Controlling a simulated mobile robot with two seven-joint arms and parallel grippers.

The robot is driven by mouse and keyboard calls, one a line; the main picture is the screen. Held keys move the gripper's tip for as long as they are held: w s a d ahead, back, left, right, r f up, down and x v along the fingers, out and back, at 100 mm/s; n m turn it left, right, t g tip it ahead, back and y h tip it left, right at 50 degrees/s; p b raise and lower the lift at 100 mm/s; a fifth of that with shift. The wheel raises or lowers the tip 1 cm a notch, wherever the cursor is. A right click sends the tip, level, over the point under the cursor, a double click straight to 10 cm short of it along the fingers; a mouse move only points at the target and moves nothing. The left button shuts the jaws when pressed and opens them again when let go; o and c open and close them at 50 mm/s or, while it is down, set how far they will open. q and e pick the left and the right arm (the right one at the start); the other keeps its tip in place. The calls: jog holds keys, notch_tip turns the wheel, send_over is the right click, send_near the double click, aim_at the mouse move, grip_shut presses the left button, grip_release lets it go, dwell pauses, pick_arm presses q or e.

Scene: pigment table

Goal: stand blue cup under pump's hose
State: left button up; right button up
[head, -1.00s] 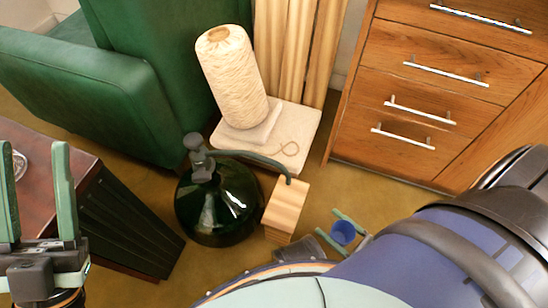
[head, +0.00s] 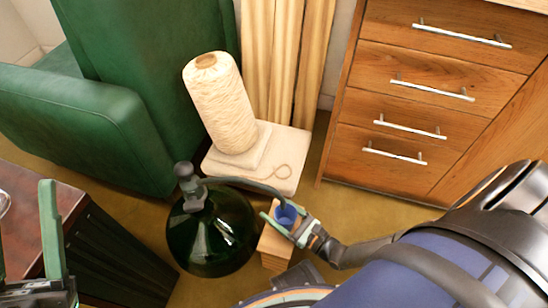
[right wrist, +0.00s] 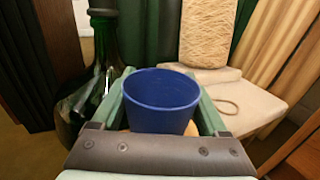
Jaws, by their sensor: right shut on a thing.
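The blue cup (head: 287,215) is upright between the green fingers of my right gripper (head: 279,214), which is shut on it. The cup also shows large in the right wrist view (right wrist: 160,100). The pump (head: 186,186) sits on a dark green glass bottle (head: 210,235). Its hose (head: 245,183) arcs right, and its end appears at the cup's far rim in the head view. A wooden block (head: 273,247) stands below the cup; I cannot tell whether they touch. My left gripper (head: 25,245) is open and empty at the left edge, partly cut off.
A yarn cone (head: 222,105) stands on a pale slab (head: 290,170) behind the bottle. A green armchair (head: 100,130) is at the left, a dark table (head: 30,200) below it. A wooden drawer cabinet (head: 420,100) is at the right, with open floor before it.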

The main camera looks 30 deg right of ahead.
aim_at(278, 216)
jog(key=shift+w+a, duration=0.2)
jog(key=shift+w, duration=0.45)
notch_tip(278, 216, down, 4)
jog(key=b, duration=0.2)
jog(key=shift+r+b, duration=0.2)
jog(key=shift+b, duration=0.15)
jog(key=o, duration=1.4)
jog(key=p+v, duration=0.1)
jog(key=v, duration=1.1)
jog(key=shift+s+r, duration=0.1)
